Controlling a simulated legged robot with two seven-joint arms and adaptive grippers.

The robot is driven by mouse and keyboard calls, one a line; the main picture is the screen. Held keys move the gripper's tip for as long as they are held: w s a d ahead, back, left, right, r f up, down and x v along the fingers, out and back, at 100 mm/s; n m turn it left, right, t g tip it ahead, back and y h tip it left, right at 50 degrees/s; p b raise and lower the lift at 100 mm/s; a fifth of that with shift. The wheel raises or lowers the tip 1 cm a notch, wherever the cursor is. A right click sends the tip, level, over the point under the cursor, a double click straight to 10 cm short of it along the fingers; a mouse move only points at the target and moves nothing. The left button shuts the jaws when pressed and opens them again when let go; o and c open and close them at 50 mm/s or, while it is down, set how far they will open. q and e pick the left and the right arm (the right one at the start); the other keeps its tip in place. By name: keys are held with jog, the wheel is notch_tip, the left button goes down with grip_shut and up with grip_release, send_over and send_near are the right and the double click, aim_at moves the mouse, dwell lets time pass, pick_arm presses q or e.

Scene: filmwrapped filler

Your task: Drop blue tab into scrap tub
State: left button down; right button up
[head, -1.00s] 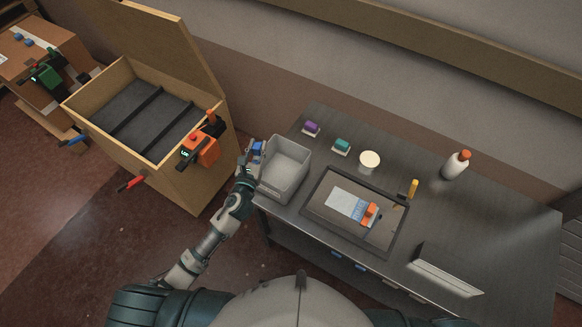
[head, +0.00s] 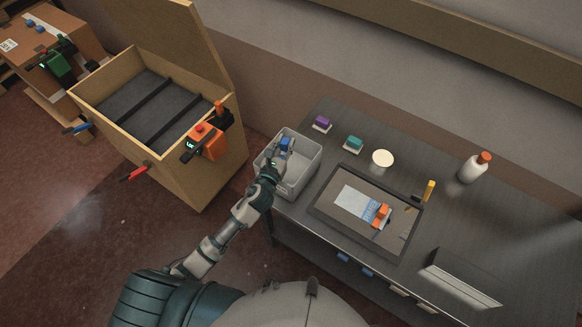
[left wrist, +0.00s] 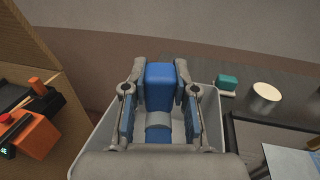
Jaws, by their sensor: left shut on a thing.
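My left gripper (head: 284,148) is shut on the blue tab (left wrist: 159,85), which shows between its fingers in the left wrist view. The tab also shows as a small blue piece in the head view (head: 287,142). The scrap tub (head: 312,157) is a grey open box at the left end of the metal table. The gripper and tab are over the tub's opening. The tub's wall shows around the fingers in the left wrist view (left wrist: 92,148). How high the tab is above the tub floor is hard to tell. My right gripper is not in view.
A dark tray (head: 328,207) with a white-and-blue card and an orange tool lies right of the tub. Purple (head: 322,122) and teal (head: 354,142) blocks, a round cream lid (head: 382,159) and a white bottle (head: 474,168) stand behind. A wooden crate (head: 215,175) stands left.

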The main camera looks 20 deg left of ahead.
pick_arm(q)
jog(key=c, duration=1)
grip_release()
jog(key=shift+a, duration=0.45)
jog(key=shift+o, duration=0.9)
jog(key=shift+a+f, duration=0.1)
jog(key=shift+a, duration=0.1)
jog(key=shift+d, duration=0.1)
jog(key=shift+s+d, duration=0.15)
jog(key=shift+s, duration=0.2)
jog(key=s+a, duration=0.1)
jog(key=s, duration=1)
jog(key=shift+a, duration=0.3)
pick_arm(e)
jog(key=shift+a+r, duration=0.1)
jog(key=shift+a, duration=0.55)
pick_arm(q)
jog(key=shift+s, duration=0.1)
